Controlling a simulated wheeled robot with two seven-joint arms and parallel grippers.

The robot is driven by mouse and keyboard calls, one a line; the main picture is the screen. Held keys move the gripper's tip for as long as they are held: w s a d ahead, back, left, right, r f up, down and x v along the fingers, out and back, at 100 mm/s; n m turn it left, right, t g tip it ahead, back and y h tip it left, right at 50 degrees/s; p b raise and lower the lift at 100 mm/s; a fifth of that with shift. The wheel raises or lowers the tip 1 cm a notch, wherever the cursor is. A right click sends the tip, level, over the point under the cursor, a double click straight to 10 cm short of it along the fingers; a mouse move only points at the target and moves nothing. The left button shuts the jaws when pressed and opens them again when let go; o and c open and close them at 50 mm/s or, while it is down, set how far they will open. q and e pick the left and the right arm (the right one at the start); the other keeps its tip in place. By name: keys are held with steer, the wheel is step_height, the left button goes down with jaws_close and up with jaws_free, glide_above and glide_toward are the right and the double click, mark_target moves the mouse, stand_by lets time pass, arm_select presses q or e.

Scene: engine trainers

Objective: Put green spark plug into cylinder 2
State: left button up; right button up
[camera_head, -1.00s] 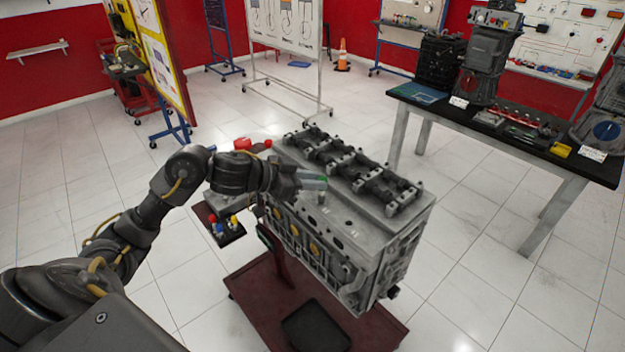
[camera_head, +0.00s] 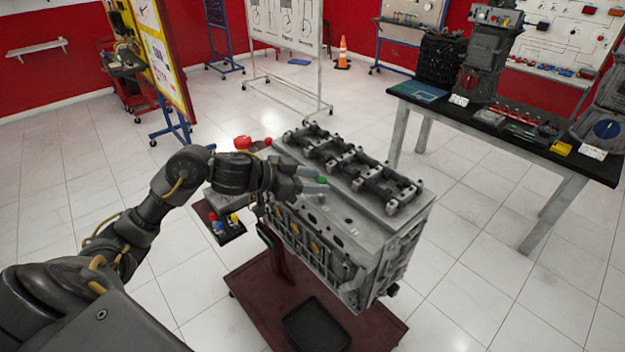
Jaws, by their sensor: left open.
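The engine block (camera_head: 375,235) stands on a dark red stand, its top deck facing me. The green spark plug shows as a small green top (camera_head: 322,180) at the deck's left part. My left gripper (camera_head: 318,180) is open, with one finger on either side of the green top. The plug's lower part is hidden by the near finger, so I cannot tell how deep it sits or in which cylinder. Dark round holes show along the deck nearer to me. My right gripper is not in view.
A small dark tray (camera_head: 232,236) with red, blue and yellow-topped pieces is left of the block. A black bin (camera_head: 315,325) lies on the stand's base (camera_head: 250,300). A table (camera_head: 480,122) with engine parts stands at the right. Open floor surrounds the stand.

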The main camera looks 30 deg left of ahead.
arm_select(q)
steer(key=b+v, duration=0.3)
steer(key=v, duration=0.7)
steer(key=shift+s+a, duration=0.25)
steer(key=shift+s, duration=0.05)
steer(key=shift+r, duration=0.15)
